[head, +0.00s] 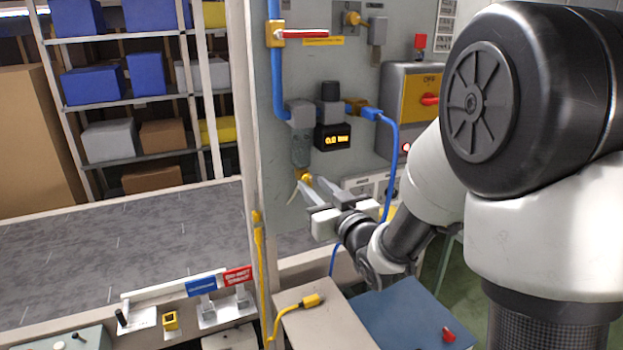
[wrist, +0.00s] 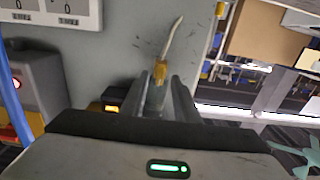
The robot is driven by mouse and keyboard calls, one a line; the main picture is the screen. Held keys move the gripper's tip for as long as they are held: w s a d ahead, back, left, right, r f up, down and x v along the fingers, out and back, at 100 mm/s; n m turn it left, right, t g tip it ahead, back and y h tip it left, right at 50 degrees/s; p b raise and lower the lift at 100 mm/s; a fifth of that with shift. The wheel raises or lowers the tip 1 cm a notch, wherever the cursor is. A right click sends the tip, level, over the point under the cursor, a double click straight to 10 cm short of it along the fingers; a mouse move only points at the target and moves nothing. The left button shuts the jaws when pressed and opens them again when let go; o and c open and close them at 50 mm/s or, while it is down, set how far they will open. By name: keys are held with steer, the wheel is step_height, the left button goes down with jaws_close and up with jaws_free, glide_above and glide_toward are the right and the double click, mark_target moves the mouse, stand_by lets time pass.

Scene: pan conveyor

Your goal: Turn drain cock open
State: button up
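The drain cock (head: 306,177) is a small brass-yellow fitting under the grey filter bowl (head: 300,150) on the panel. A thin white tube or lever comes off it; I cannot tell which. In the wrist view the cock (wrist: 160,73) shows at my fingertips, with the white piece (wrist: 172,38) pointing up in the picture. My gripper (head: 314,187) is just below and beside the cock, its two fingers apart. In the wrist view my gripper (wrist: 167,85) has its fingers around or just short of the cock; contact cannot be told.
A gauge with a lit yellow display (head: 332,137) sits right of the bowl. A blue hose (head: 391,150) hangs close to my wrist. A red-handled valve (head: 303,34) is above, and a yellow switch box (head: 420,97) is at right. A blue box (head: 410,318) stands below.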

steer(key=shift+x, duration=1)
jaws_close()
